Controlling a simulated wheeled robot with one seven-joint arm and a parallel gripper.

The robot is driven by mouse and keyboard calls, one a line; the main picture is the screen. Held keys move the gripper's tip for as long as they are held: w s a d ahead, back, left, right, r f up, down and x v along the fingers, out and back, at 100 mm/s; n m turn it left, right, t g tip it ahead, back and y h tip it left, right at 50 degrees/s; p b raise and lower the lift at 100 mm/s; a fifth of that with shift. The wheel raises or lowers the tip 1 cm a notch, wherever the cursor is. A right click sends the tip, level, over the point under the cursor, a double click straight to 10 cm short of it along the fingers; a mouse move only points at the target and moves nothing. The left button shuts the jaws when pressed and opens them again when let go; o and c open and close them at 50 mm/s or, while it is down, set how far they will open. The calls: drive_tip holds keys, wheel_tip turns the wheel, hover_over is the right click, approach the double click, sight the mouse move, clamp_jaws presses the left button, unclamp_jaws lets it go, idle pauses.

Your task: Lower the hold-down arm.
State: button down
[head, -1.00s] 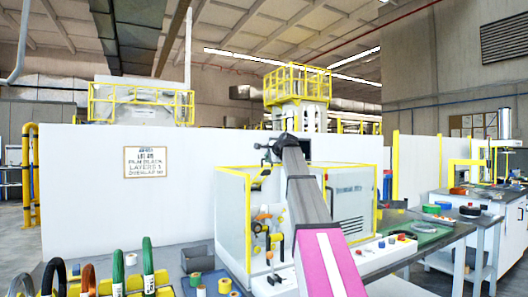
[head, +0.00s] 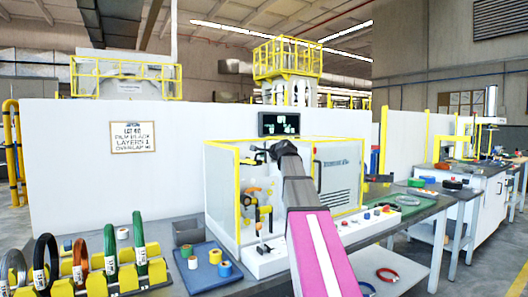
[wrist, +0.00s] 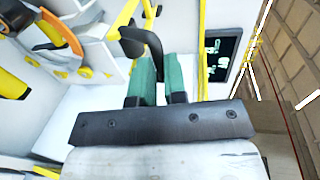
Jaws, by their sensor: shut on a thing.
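The wrapping machine (head: 222,190) is a white cabinet with yellow edges, in the middle of the head view. My gripper (head: 262,151) is at its top edge, small and dark in this view. In the wrist view, the green fingers of my gripper (wrist: 158,84) are closed around the lower part of a black, curved handle (wrist: 143,40). I take this handle to be the hold-down arm's. The fingers hide part of it, and the rest of the arm cannot be made out clearly. An orange ring-shaped part (wrist: 62,35) shows at the wrist view's left.
A black display (head: 280,123) stands just behind my gripper and also shows in the wrist view (wrist: 222,50). A sign (head: 132,137) hangs on the white wall.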

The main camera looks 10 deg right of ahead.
drive_tip(key=shift+a+f, duration=0.1)
drive_tip(key=c, duration=1.2)
unclamp_jaws()
drive_tip(key=shift+w, duration=0.1)
drive_tip(key=shift+o, duration=0.2)
drive_tip(key=v, duration=1.1)
drive_tip(key=shift+w, duration=0.1)
